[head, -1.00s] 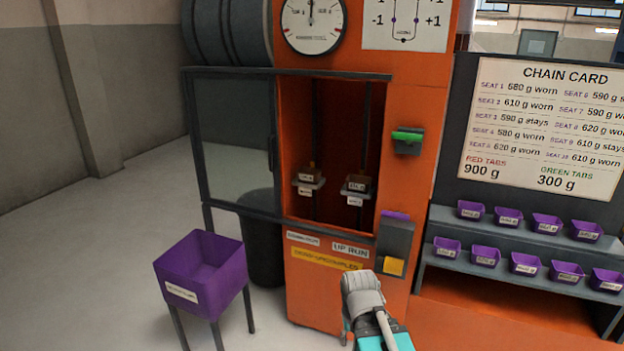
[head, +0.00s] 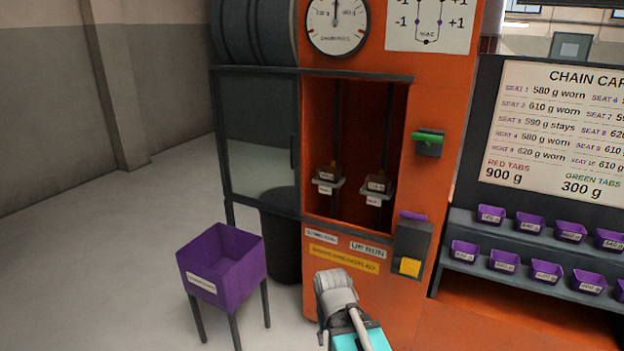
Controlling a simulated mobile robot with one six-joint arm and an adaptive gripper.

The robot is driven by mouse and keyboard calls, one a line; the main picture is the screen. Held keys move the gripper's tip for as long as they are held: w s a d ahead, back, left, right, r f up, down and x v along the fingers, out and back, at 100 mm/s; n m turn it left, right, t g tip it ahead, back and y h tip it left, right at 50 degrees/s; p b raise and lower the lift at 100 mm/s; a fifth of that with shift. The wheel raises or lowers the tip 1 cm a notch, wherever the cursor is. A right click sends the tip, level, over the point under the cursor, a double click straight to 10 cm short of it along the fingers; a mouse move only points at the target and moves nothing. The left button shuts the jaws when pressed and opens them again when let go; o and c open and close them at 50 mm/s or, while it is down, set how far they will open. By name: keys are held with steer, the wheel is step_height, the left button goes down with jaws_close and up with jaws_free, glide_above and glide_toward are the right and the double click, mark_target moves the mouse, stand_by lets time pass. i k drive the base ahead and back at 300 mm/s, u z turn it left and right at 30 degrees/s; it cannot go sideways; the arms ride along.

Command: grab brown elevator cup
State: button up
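The cups' label text is too small to read. The glass door (head: 258,140) stands open to the left of the opening. My arm shows at the bottom centre, below and in front of the opening, apart from both cups. My gripper's fingertips cannot be made out.
A purple bin (head: 222,266) on legs stands at the lower left, with a dark barrel (head: 281,245) behind it. A shelf (head: 480,226) of several purple cups stands at right.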

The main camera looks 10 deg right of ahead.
mark_target(326, 174)
steer(key=u, duration=1.6)
steer(key=i, duration=3.55)
